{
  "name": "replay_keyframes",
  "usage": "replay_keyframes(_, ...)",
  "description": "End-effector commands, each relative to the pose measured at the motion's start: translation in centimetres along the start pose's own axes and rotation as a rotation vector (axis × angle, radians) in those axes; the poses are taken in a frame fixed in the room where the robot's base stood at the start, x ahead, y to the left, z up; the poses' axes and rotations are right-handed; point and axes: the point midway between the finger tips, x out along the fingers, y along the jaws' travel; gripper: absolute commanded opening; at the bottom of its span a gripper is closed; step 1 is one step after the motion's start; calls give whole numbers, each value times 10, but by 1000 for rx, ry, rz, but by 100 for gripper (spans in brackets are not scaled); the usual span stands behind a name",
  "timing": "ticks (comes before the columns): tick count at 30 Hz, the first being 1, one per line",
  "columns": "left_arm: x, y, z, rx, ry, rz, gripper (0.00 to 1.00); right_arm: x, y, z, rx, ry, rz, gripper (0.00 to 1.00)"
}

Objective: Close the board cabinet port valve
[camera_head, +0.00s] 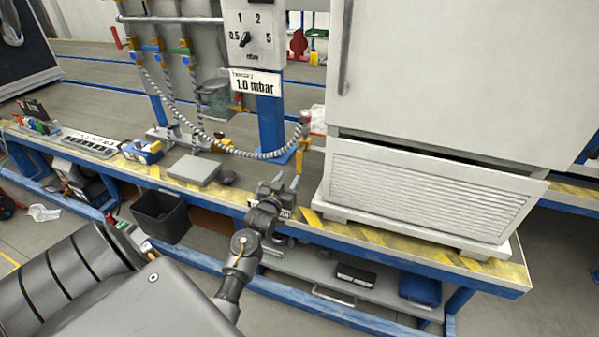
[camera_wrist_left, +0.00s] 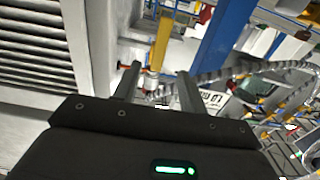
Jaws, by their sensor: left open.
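The board cabinet port valve (camera_head: 304,145) has a yellow-orange handle and sits at the left side of the white cabinet, where a ribbed grey hose (camera_head: 270,156) ends. In the wrist view the valve's yellow handle (camera_wrist_left: 162,42) points up the picture, with metal and red fittings below it. My left gripper (camera_head: 280,182) is open and empty, just below the valve in the head view. In the wrist view its fingers (camera_wrist_left: 158,84) stand on either side of the fittings, and I cannot tell whether they touch. My right gripper is not in view.
The white cabinet (camera_head: 420,190) with a louvred lower panel stands directly right of my gripper. A blue post (camera_head: 268,120) carries a pressure dial panel (camera_head: 252,38). A black bin (camera_head: 160,215) hangs at the bench front. A grey flat box (camera_head: 194,169) lies on the bench.

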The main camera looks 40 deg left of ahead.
Motion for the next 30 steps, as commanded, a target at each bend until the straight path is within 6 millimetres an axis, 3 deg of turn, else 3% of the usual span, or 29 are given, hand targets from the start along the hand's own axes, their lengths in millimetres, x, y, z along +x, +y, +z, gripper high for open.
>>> replay_keyframes(8,12,0,-5,-1,11,-1,42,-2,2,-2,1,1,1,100)
replay_keyframes(21,89,-1,-5,-2,10,-1,42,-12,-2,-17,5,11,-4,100)
replay_keyframes(30,108,-1,-5,0,8,-1,42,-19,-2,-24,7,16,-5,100)
